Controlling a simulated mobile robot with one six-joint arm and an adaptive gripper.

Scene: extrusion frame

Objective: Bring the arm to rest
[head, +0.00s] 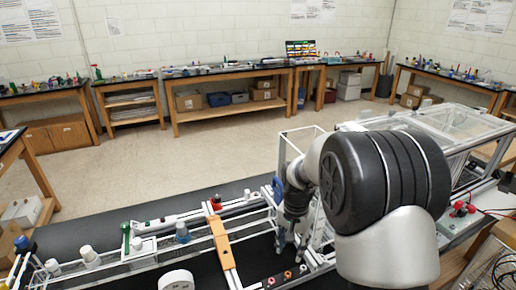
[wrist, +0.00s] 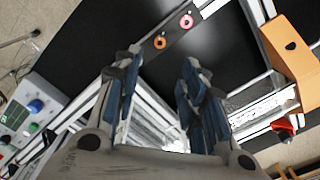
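My gripper (head: 290,238) points down beside the extrusion frame in the head view, with my arm coming in from the right. In the wrist view my gripper's two blue-grey fingers (wrist: 158,95) stand well apart, with nothing between them that I can see held. The extrusion frame's silver rail (wrist: 160,118) runs below the fingers. An orange bracket (head: 222,243) sits across the frame to the left of my gripper; it also shows at the right of the wrist view (wrist: 292,62).
A dark plate with coloured rings (head: 286,277) lies in front of my gripper. White and blue-capped containers (head: 90,257) and a white cylinder (head: 176,280) stand left. A clear-panelled enclosure (head: 455,130) is at the right. Workbenches (head: 230,75) line the walls; open floor lies between.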

